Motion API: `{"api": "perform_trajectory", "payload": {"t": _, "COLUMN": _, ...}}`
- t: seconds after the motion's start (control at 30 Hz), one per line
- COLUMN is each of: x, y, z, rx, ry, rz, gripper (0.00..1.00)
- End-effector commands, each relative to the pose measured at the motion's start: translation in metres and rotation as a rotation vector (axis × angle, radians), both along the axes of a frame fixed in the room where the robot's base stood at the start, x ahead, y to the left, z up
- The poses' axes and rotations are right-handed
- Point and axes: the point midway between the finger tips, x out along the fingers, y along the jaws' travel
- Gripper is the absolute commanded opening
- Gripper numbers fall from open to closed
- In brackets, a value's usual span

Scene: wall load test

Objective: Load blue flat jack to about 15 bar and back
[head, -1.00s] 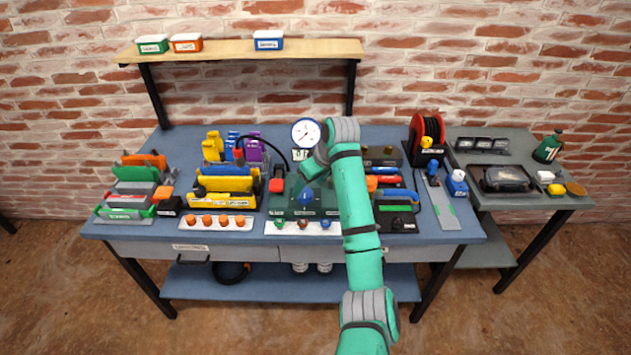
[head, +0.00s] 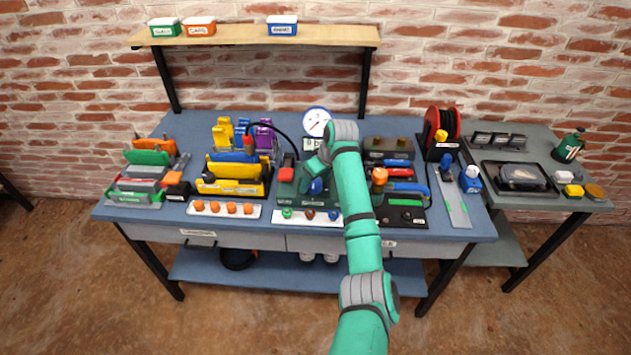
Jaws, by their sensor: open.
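A blue slab (head: 231,157), apparently the blue flat jack, shows behind a yellow plate (head: 235,187) in the rack at left centre. A red fitting (head: 249,141) stands by it, with a black hose (head: 285,133) running towards the round white gauge (head: 316,121). The gauge needle is too small to read. A green pump block (head: 290,190) with a blue knob (head: 316,187) stands in front of the gauge. My gripper (head: 316,172) points down just above the knob, open. My wrist partly hides it, and I cannot tell whether the fingers touch the knob.
A white strip with coloured knobs (head: 280,215) and another with orange knobs (head: 225,209) lie along the bench front. Black and blue tools (head: 405,205) lie right of my arm. A red reel (head: 442,127) stands at the right. A shelf (head: 345,36) spans the back.

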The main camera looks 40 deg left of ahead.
Motion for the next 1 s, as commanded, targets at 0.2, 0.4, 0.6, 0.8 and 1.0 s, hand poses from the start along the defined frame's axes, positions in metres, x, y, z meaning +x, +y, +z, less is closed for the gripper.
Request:
{"api": "perform_trajectory", "payload": {"t": 0.2, "x": 0.0005, "y": 0.0013, "z": -0.0041, "rx": 0.0, "ry": -0.001, "rz": 0.0, "gripper": 0.63}}
{"api": "perform_trajectory", "payload": {"t": 0.4, "x": 0.0002, "y": 0.0017, "z": -0.0037, "rx": 0.0, "ry": 0.0, "rz": 0.001, "gripper": 0.49}}
{"api": "perform_trajectory", "payload": {"t": 0.6, "x": 0.0011, "y": 0.0006, "z": -0.0035, "rx": 0.001, "ry": -0.001, "rz": -0.001, "gripper": 0.22}}
{"api": "perform_trajectory", "payload": {"t": 0.8, "x": 0.0017, "y": -0.0011, "z": -0.0035, "rx": 0.001, "ry": 0.0, "rz": -0.016, "gripper": 0.22}}
{"api": "perform_trajectory", "payload": {"t": 1.0, "x": 0.0012, "y": -0.0014, "z": -0.0032, "rx": 0.001, "ry": -0.001, "rz": -0.086, "gripper": 0.22}}
